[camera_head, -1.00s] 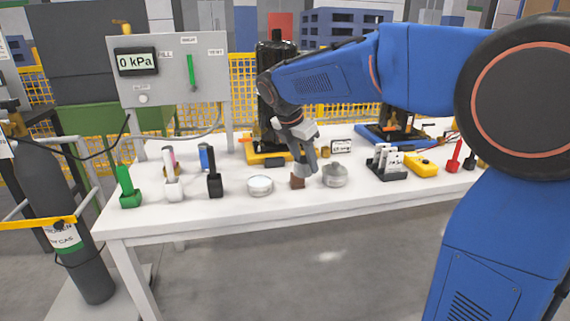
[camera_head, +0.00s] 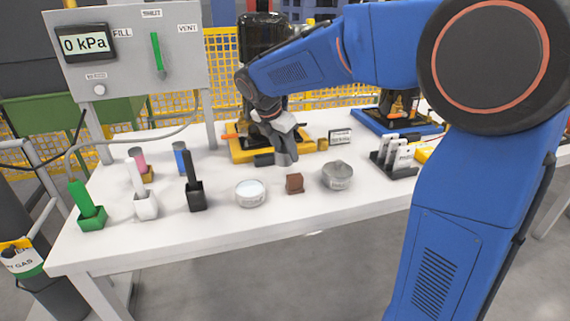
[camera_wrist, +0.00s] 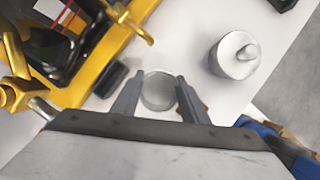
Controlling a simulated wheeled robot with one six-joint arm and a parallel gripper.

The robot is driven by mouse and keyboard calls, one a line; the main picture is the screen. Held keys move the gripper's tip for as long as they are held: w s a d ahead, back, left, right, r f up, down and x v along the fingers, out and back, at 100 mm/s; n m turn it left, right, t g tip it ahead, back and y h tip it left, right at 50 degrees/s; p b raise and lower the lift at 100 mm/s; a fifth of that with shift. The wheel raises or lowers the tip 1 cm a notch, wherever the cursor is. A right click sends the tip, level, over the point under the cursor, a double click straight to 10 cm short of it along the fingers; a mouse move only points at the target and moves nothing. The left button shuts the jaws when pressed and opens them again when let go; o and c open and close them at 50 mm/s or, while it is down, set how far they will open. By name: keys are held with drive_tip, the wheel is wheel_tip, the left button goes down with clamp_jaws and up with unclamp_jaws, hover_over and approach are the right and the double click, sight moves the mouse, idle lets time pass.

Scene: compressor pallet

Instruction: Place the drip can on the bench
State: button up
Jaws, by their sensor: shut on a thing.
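The drip can appears to be the small grey cylinder (camera_wrist: 158,91) between my two fingers in the wrist view. My gripper (camera_wrist: 157,92) is shut on it. In the head view my gripper (camera_head: 286,150) points down over the middle of the white bench (camera_head: 225,228), with the grey can (camera_head: 287,158) at its tip. The can is behind a small brown block (camera_head: 295,183). Whether its base touches the bench top cannot be told.
A lidded grey tin (camera_head: 337,175) stands right of the block, a white-topped round tin (camera_head: 251,193) left of it. A black compressor on a yellow base (camera_head: 240,151) stands close behind my gripper. Brushes in green, white and black holders (camera_head: 196,197) stand at left.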

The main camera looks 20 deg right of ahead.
sight(285, 163)
drive_tip(key=shift+f, duration=2.3)
drive_tip(key=shift+f, duration=0.1)
drive_tip(key=o, duration=1.1)
drive_tip(key=shift+o, duration=0.2)
drive_tip(key=v, duration=1.2)
